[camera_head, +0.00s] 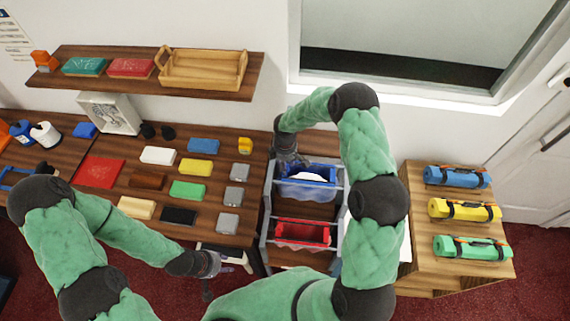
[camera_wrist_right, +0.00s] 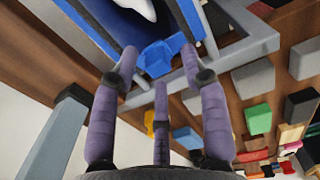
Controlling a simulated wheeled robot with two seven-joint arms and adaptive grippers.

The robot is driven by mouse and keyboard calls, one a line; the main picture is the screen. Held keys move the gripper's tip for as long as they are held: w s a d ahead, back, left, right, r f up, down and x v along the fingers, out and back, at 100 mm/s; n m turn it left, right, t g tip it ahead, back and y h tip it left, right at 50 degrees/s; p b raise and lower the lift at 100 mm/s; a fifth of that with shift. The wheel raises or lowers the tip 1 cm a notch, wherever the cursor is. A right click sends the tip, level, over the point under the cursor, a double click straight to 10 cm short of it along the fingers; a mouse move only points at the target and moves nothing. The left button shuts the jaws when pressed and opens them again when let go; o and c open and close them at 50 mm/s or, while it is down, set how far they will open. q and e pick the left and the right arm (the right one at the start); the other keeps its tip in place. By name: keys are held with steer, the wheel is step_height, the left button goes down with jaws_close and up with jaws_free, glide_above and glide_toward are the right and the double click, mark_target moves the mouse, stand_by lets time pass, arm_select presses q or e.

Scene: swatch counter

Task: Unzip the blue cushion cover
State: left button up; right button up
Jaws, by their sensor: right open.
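The blue item (camera_head: 312,172), with white showing in its middle, lies in the upper bay of a grey-framed rack in the head view; I take it for the cushion cover. In the right wrist view its blue and white part (camera_wrist_right: 140,8) shows at the top. A small blue piece (camera_wrist_right: 158,56) lies at my open right gripper (camera_wrist_right: 160,58), between its spread fingertips; I cannot tell whether they touch it or whether it is the zip pull. In the head view my right gripper (camera_head: 291,160) is at the item's upper left. My left gripper (camera_head: 210,266) is below the counter's front edge, far from the item.
The rack frame (camera_head: 265,215) surrounds the item, with a red bin (camera_head: 303,233) in front. The wooden counter (camera_head: 130,190) at left holds several coloured blocks. A wooden stand (camera_head: 418,215) at right bears rolled mats. A shelf (camera_head: 110,88) hangs on the wall.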

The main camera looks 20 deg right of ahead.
step_height(320, 180, up, 12)
stand_by(0.5)
steer(key=shift+a+f, duration=0.1)
steer(key=shift+f, duration=0.05)
